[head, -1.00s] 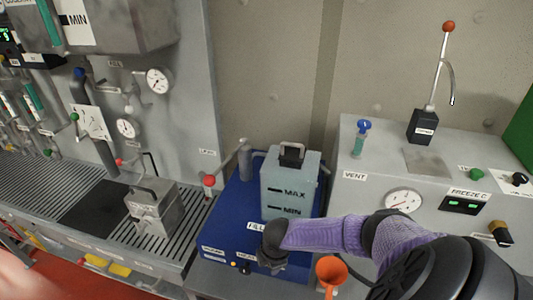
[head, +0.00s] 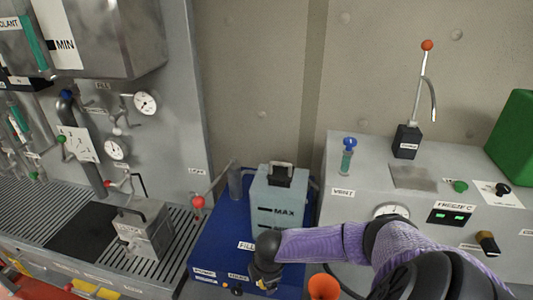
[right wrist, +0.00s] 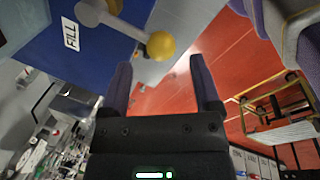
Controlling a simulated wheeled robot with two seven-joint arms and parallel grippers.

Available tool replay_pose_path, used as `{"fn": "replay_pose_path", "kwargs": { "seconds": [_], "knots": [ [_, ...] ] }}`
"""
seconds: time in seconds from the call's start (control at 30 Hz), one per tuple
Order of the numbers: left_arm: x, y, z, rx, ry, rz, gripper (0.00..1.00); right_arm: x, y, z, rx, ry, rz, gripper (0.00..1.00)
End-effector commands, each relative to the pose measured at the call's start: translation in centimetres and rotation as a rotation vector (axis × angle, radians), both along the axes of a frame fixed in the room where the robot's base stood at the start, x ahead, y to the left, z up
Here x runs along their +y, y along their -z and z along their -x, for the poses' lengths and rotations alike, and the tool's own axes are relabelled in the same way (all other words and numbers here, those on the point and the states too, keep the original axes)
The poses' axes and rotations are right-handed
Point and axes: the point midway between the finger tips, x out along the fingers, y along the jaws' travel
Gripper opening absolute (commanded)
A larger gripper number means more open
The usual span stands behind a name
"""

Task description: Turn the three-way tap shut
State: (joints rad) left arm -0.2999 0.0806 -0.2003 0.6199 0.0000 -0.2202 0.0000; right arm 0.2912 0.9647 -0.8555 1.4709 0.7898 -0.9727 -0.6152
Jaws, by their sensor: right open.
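A lever with a yellow ball knob (right wrist: 161,45) reaches out beside a FILL label (right wrist: 71,36) on the blue unit in the right wrist view. My right gripper (right wrist: 158,66) is open and empty, with the knob just beyond and between its fingertips. In the head view my right wrist (head: 265,262) hangs over the front of the blue unit (head: 228,225), and its fingers are hidden there. A green-knobbed handle (head: 62,140) stands at a marked white plate (head: 80,146) on the left panel. I cannot tell which is the three-way tap. My left gripper is out of view.
A grey MAX/MIN tank (head: 275,205) stands on the blue unit, with a red-knobbed lever (head: 198,202) left of it. An orange funnel (head: 323,287) is close to my right arm.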

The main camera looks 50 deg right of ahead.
Motion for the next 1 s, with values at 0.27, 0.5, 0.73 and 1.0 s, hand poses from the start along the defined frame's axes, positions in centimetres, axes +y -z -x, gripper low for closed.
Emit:
{"fn": "replay_pose_path", "kwargs": {
  "seconds": [0.27, 0.5, 0.73, 1.0],
  "knots": [
    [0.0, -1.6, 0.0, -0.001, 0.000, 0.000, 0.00, 0.4, -5.9, 1.0, 0.000, -0.001, 0.002, 0.81],
    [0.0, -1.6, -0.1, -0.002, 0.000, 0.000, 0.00, 0.5, -6.3, 1.1, 0.000, 0.001, 0.001, 0.81],
    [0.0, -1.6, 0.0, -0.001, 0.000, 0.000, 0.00, 0.5, -6.3, 1.1, 0.000, 0.001, 0.001, 0.81],
    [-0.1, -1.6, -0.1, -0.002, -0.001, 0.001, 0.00, 11.2, -5.0, 3.6, -0.025, 0.002, -0.166, 0.81]
  ]
}}
